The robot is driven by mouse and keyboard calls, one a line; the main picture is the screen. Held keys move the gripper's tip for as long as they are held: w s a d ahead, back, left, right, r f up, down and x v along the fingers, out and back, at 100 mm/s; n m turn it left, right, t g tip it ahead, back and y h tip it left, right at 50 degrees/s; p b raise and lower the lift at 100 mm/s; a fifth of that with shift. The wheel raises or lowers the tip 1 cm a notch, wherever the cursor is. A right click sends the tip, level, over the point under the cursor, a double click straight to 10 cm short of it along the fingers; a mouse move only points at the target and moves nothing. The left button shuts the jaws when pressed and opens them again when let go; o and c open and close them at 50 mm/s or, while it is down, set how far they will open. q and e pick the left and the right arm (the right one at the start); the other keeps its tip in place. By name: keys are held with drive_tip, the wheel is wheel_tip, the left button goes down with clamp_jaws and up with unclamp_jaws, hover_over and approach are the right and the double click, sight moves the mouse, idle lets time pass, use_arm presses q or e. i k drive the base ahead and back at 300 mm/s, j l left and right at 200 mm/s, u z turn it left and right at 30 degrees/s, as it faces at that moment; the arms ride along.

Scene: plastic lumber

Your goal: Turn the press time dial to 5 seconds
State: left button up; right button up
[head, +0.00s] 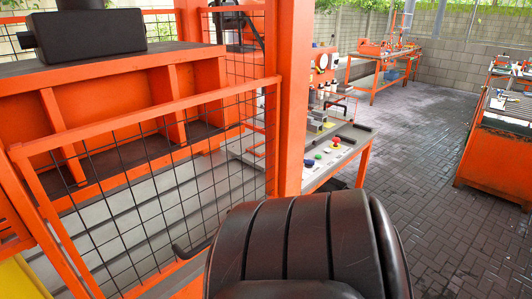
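No dial can be identified for certain as the press time dial. A round white-faced disc (322,61) shows on an orange machine behind the post, too small to read. A grey control bench (322,165) stands right of the orange post. On it are a red mushroom button (336,140), a green button (308,163) and a small blue button (318,157). Their labels are too small to read. Neither of my grippers is in view.
An orange mesh guard (150,170) and orange post (291,100) stand left of the bench. A large dark ribbed form (300,245) fills the bottom centre. Orange-framed benches stand at the back (372,78) and right (495,165). The paved floor (420,150) between them is clear.

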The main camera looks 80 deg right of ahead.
sight(308, 164)
drive_tip(key=z, duration=3)
drive_tip(key=u, duration=0.8)
drive_tip(key=i+l+u, duration=0.3)
drive_tip(key=l+u, duration=0.3)
drive_tip(key=i+l+u, duration=0.25)
drive_tip(key=l+u, duration=0.6)
drive_tip(key=l, duration=0.2)
drive_tip(key=k+l+u, duration=0.1)
drive_tip(key=l+u, duration=0.25)
drive_tip(key=l, duration=1.85)
